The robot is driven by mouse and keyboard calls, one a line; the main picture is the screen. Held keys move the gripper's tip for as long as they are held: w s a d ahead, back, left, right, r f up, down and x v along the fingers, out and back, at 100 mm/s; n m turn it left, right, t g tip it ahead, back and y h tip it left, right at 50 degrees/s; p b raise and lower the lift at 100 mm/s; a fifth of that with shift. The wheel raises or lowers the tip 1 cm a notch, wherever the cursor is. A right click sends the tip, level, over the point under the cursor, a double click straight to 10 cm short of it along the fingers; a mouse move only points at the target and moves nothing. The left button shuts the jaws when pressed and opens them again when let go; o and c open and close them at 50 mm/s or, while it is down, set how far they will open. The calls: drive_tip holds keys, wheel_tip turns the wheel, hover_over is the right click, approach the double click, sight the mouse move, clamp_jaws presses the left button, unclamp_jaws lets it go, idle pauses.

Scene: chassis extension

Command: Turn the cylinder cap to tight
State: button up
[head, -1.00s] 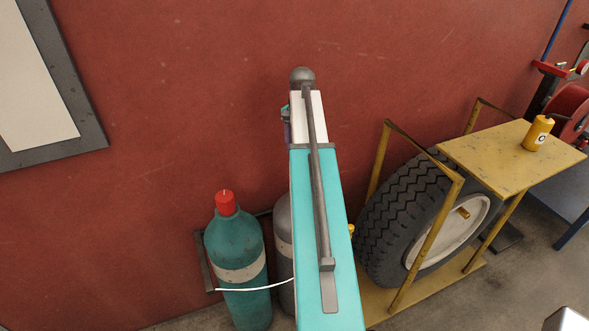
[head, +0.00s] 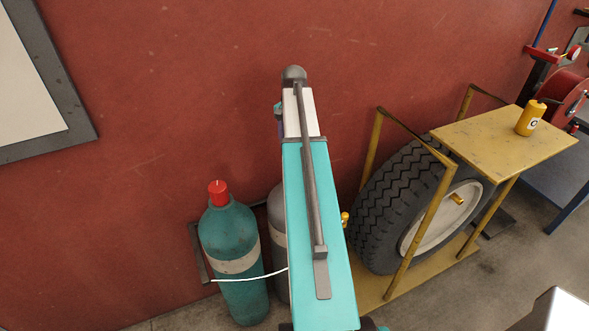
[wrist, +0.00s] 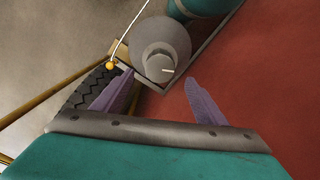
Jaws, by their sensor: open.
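A teal cylinder (head: 229,235) with a red cap (head: 218,193) stands upright against the wall in the head view. A grey cylinder (head: 278,222) stands beside it, its top hidden behind my arm. The teal cylinder (wrist: 200,8) shows partly at the top.
A metal bracket (head: 199,255) and a white cord (head: 255,276) go around the cylinders. A yellow rack (head: 382,150) with a large tyre (head: 385,215) stands close on the right, with a yellow canister (head: 530,118) on top. The red wall (head: 160,100) is close behind.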

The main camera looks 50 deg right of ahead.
drive_tip(key=shift+f+b, duration=2.7)
drive_tip(key=shift+f, duration=2.15)
drive_tip(key=c, duration=1)
drive_tip(key=shift+c, duration=0.2)
